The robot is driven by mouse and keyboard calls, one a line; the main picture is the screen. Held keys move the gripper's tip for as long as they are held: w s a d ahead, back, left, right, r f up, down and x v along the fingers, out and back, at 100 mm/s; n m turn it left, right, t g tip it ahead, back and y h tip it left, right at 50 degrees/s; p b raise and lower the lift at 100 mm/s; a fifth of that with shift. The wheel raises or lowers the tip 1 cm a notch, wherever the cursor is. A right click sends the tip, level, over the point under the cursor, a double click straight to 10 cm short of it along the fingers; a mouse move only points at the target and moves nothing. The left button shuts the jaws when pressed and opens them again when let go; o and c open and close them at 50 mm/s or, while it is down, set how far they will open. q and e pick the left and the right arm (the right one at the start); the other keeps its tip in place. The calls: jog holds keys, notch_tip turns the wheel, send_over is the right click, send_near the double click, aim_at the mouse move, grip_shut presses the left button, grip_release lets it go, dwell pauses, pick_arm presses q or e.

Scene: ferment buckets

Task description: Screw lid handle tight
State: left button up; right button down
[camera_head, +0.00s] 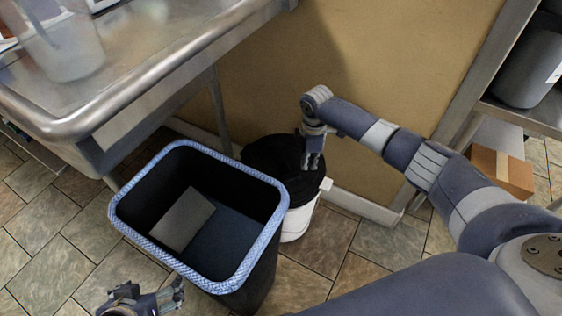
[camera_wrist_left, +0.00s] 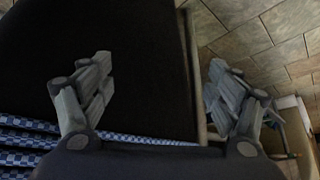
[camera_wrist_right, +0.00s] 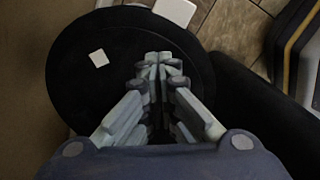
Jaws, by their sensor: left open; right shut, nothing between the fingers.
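A white bucket (camera_head: 297,222) with a black lid (camera_head: 272,160) stands against the wall, behind the dark bin. The lid (camera_wrist_right: 85,95) fills much of the right wrist view and has a small white square on it. My right gripper (camera_head: 313,162) points down over the lid; its fingers (camera_wrist_right: 160,75) are closed together with nothing between them. They hide the lid's middle, so I cannot make out the handle or tell whether they touch it. My left gripper (camera_head: 168,296) is low at the front of the bin, open and empty; its spread fingers show in the left wrist view (camera_wrist_left: 155,85).
A dark bin (camera_head: 262,270) with a blue checked rim stands close in front of the bucket, with a grey flat piece (camera_head: 183,219) inside. A steel counter (camera_head: 150,80) is at upper left. A cardboard box (camera_head: 502,170) sits at right. Tiled floor (camera_head: 320,240) is open right of the bucket.

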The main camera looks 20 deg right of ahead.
aim_at(308, 177)
pick_arm(q)
jog(key=shift+w, duration=0.1)
pick_arm(e)
jog(key=shift+f, duration=0.1)
jog(key=shift+f, duration=0.2)
pick_arm(q)
jog(key=shift+w+d+t, duration=0.15)
jog(key=shift+w+t, duration=0.15)
jog(key=shift+w, duration=0.05)
jog(key=shift+w, duration=0.1)
pick_arm(e)
jog(key=shift+f, duration=0.1)
jog(key=shift+f, duration=0.2)
jog(key=shift+f+b, duration=0.25)
jog(key=shift+b, duration=0.1)
jog(key=shift+s+f+b, duration=0.1)
jog(key=shift+f+b, duration=0.25)
jog(key=shift+f, duration=0.2)
pick_arm(q)
jog(key=w+t, duration=0.1)
jog(key=w+d+r, duration=0.1)
jog(key=w+t, duration=0.1)
jog(key=shift+w+d+r+t+h, duration=0.15)
jog(key=shift+w+r+t+h, duration=0.15)
jog(key=shift+r+h, duration=0.1)
pick_arm(e)
jog(key=shift+f, duration=0.15)
